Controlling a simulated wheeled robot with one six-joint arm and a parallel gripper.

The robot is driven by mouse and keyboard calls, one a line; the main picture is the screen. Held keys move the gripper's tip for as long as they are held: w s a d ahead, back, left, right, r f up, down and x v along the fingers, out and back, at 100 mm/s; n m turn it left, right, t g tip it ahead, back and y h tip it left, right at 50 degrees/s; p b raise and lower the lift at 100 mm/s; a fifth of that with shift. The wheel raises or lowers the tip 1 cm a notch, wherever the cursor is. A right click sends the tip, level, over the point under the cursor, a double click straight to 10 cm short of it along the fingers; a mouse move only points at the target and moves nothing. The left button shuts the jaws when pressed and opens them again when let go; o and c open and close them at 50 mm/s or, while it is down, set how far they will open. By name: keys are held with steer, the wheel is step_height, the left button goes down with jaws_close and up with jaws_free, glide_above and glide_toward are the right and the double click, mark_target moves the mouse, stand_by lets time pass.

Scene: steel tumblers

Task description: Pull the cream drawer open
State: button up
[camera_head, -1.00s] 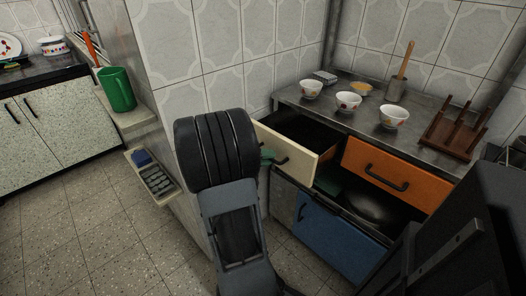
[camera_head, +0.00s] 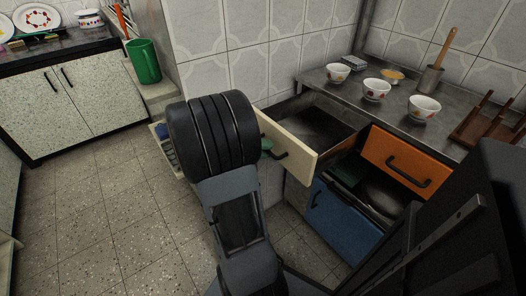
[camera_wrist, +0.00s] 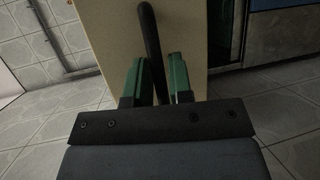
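The cream drawer (camera_head: 287,141) is pulled well out of the counter, with its dark, seemingly empty inside in view. Its black bar handle (camera_wrist: 150,35) runs between the two green fingers of my gripper (camera_wrist: 157,75) in the wrist view. My gripper (camera_head: 267,146) is closed around the handle; any narrow gaps beside the bar are hard to judge. In the head view my dark wrist hides the left part of the drawer front and part of the handle.
An orange drawer (camera_head: 405,160) is also partly open, to the right, with a blue front (camera_head: 342,217) below. Bowls (camera_head: 376,89) and a wooden rack (camera_head: 488,124) stand on the steel counter (camera_head: 345,100). A green jug (camera_head: 145,62) stands at left. Tiled floor (camera_head: 110,215) is clear.

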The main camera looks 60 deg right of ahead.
steer(key=shift+o, duration=1.4)
steer(key=shift+s, duration=0.25)
steer(key=p+v, duration=0.2)
steer(key=v, duration=1.1)
steer(key=shift+w+a, duration=0.25)
steer(key=shift+w, duration=0.05)
steer(key=shift+r, duration=0.15)
steer(key=a+r+n+t+y+p, duration=0.8)
steer(key=a+r+t+y+p, duration=0.3)
steer(key=a+r+p, duration=1.1)
steer(key=t+p, duration=0.1)
steer(key=t, duration=0.3)
steer(key=shift+a+r, duration=0.25)
steer(key=shift+r, duration=0.05)
steer(key=shift+s, duration=0.15)
